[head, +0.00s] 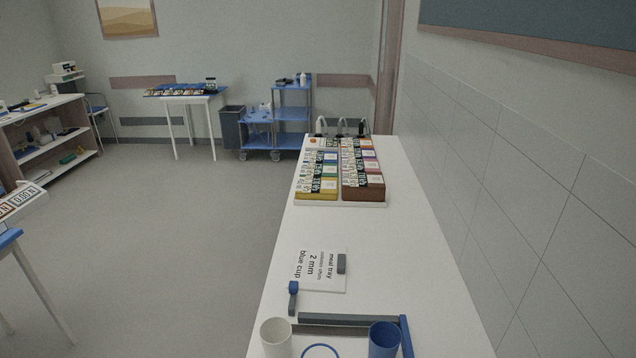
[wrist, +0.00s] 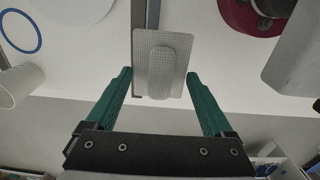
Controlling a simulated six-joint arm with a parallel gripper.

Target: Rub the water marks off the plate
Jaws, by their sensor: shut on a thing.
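My gripper (wrist: 160,78) shows in the wrist view with its two green fingers either side of a pale textured pad (wrist: 142,50) that has a rounded grip on its back. The fingers are shut on this pad. A white round disc (wrist: 75,8), which looks like the plate, is cut off by the top left edge of the wrist view. The pad appears to the right of it; I cannot tell its height above the surface. No water marks can be made out. The gripper and the plate do not show in the head view.
A white cup (head: 276,338), a blue cup (head: 384,340), a blue ring (head: 320,351) and a grey bar (head: 345,320) are at the near end of the counter (head: 400,250). A printed card (head: 318,270) lies behind them. A red round object (wrist: 250,20) is at upper right in the wrist view.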

